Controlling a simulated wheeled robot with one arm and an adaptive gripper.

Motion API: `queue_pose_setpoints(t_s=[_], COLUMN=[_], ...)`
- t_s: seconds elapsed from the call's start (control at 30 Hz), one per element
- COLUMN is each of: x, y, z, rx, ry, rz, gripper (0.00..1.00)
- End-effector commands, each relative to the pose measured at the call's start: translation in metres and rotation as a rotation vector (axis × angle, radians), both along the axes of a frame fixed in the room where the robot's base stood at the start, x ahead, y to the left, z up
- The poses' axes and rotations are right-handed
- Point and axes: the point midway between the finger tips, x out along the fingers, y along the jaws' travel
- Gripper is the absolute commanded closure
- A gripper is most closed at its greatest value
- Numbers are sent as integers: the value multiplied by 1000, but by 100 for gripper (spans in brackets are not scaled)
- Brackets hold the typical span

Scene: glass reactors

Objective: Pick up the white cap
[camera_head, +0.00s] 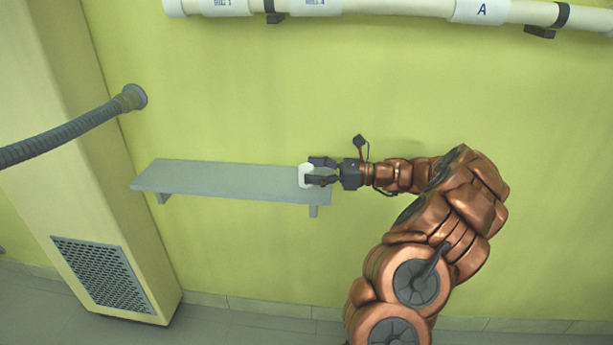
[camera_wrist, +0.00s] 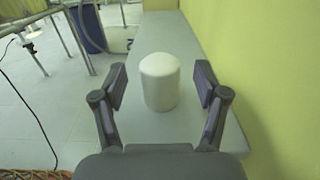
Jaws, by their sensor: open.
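The white cap (camera_wrist: 160,82) is a short rounded cylinder. It stands upright on the grey shelf (camera_wrist: 176,32) in the wrist view. My gripper (camera_wrist: 161,82) is open, with one finger on each side of the cap and a visible gap to each. In the head view the cap (camera_head: 305,175) is at the right end of the shelf (camera_head: 220,181), partly hidden by the fingers of my gripper (camera_head: 322,171), which reaches in from the right.
The yellow-green wall (camera_head: 240,90) runs right along the shelf's back edge. A white pipe (camera_head: 400,8) crosses above. A grey hose (camera_head: 70,134) comes out of the wall at left. A blue bin (camera_wrist: 88,28) stands on the floor beyond the shelf's left side.

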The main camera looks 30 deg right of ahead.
Motion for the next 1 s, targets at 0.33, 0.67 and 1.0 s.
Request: queue_pose_setpoints(t_s=[0.33,0.67,1.0], x=[13,13,13], y=[14,14,14], z=[0,0,0], rx=[-4,-3,-3], ry=[0,0,0], rz=[-3,-2,-2], gripper=[27,56,92])
